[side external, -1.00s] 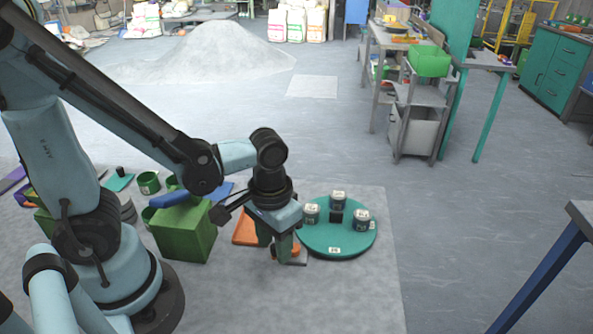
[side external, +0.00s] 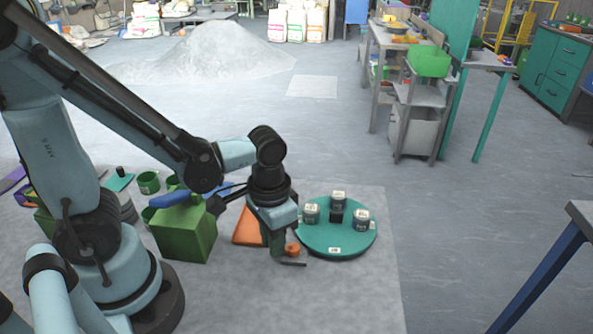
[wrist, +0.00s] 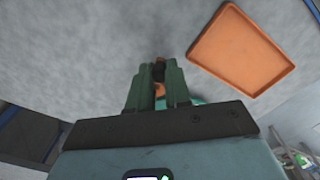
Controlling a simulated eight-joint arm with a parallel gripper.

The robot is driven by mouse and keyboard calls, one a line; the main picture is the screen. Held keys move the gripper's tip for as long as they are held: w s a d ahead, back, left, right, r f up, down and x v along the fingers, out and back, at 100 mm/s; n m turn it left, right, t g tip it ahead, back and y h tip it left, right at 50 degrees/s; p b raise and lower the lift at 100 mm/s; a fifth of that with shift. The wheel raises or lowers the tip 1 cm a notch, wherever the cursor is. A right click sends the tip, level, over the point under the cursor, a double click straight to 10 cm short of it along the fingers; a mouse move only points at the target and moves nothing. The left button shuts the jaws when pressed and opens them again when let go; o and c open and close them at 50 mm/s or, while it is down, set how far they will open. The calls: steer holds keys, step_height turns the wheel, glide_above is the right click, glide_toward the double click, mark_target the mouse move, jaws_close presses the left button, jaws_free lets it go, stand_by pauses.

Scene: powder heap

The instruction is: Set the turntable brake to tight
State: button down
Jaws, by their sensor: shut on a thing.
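The turntable (side external: 345,240) is a flat teal disc on the floor mat with three dark, pale-lidded jars and a small black block on top. A small orange part (side external: 292,249) and a thin dark bar (side external: 293,264), seemingly the brake, sit at its left front edge. My gripper (side external: 277,253) points down just left of the disc. In the wrist view its green fingers (wrist: 157,82) are close together around a dark and orange piece, seemingly the brake's handle. The fingers hide most of it, and the brake's setting cannot be read.
An orange tray (wrist: 242,15) lies behind my gripper. A green box (side external: 184,235) with a blue item on top stands to the left, beside green cups (side external: 148,182). The mat in front and to the right of the turntable is clear.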

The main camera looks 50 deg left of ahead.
steer(key=shift+w+a+m, duration=0.1)
steer(key=shift+a+m, duration=0.1)
steer(key=shift+m, duration=0.5)
steer(key=shift+w+a+m, duration=0.1)
steer(key=shift+a+m, duration=0.05)
steer(key=shift+m, duration=0.55)
steer(key=c, duration=1.1)
jaws_free()
steer(key=shift+o, duration=0.2)
step_height(320, 180, up, 12)
steer(key=shift+a, duration=0.1)
